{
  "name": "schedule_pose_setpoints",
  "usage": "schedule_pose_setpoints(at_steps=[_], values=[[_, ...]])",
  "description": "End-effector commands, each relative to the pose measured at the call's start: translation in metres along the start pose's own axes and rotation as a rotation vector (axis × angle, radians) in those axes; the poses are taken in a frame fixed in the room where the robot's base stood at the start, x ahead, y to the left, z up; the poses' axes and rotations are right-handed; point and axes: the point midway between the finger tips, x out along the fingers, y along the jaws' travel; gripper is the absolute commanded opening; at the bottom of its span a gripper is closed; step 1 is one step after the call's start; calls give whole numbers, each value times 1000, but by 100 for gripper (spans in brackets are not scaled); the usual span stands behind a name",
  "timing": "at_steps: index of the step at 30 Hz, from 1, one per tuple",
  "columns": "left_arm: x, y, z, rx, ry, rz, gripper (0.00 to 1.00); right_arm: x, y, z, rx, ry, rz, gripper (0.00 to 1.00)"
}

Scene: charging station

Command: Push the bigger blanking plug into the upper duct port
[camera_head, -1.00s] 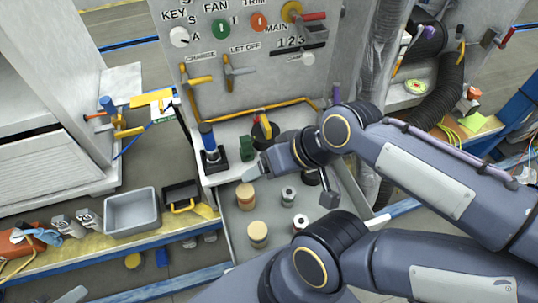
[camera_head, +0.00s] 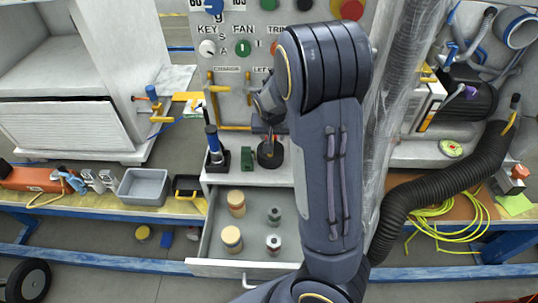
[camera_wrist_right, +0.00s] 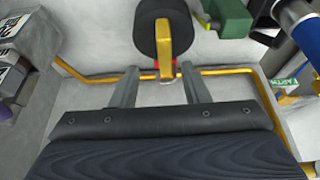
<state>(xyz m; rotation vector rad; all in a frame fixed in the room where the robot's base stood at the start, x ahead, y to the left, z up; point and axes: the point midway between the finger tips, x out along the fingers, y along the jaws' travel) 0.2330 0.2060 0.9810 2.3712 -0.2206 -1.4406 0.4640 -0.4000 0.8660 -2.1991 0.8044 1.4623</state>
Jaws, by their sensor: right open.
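A black round piece with a yellow handle (camera_head: 270,152), which looks like a plug, stands on the shelf below the control panel. It also shows in the right wrist view (camera_wrist_right: 150,38), just beyond my fingertips. I cannot tell its size against another plug. My right gripper (camera_head: 268,112) is above it at the panel, partly hidden by my forearm. In the right wrist view my right gripper (camera_wrist_right: 160,80) has its fingers apart, with nothing held between them. A blue-rimmed round opening (camera_head: 520,28) at the upper right may be a duct port. My left gripper is out of view.
A green block (camera_head: 247,158) and a blue-topped upright tool (camera_head: 213,145) stand left of the black piece. An open drawer (camera_head: 205,250) below holds tan cylinders and grey spools. A yellow rail (camera_wrist_right: 85,77) runs along the panel. A black hose (camera_head: 400,190) hangs at right.

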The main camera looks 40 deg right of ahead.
Motion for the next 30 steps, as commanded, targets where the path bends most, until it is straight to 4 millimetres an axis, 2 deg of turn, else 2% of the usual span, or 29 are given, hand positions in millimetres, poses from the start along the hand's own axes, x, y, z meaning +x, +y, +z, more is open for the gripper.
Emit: schedule_pose_setpoints(at_steps=[13,17,23,30], values=[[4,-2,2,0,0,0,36,60,-6,1,0,-6,1,42],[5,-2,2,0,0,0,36,68,-6,0,1,-4,-2,42],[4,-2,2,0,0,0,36,68,-7,0,0,-4,-3,42],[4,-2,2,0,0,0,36,67,-7,0,0,-4,-3,12]])
